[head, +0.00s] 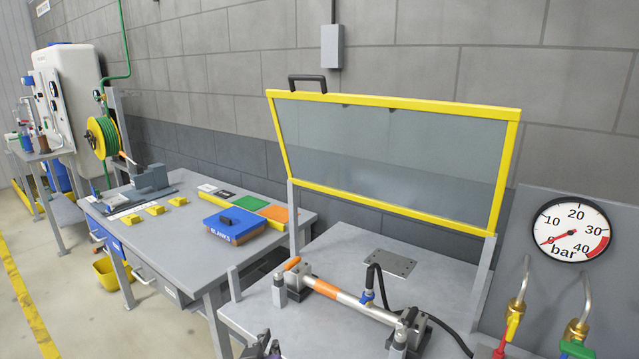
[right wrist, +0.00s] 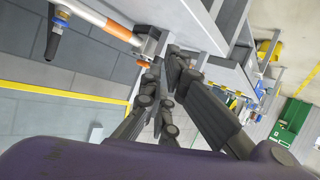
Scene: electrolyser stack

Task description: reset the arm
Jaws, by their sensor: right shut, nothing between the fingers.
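My right gripper (head: 262,346) shows at the bottom edge of the head view, in front of the near bench. In the right wrist view its dark fingers (right wrist: 163,78) come close together at the tips, with nothing held. It is beside the bench edge, close to the orange-ended bar (right wrist: 100,24). In the head view that bar (head: 345,298) lies in holders on the bench, clear of the gripper as far as I can see. My left gripper is in neither view.
A raised yellow-framed clear guard (head: 390,150) stands over the bench (head: 330,232). A pressure gauge (head: 570,233) and valve pipes are at right. A workbench (head: 190,222) with a blue BLANKS box (head: 234,224) stands at left.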

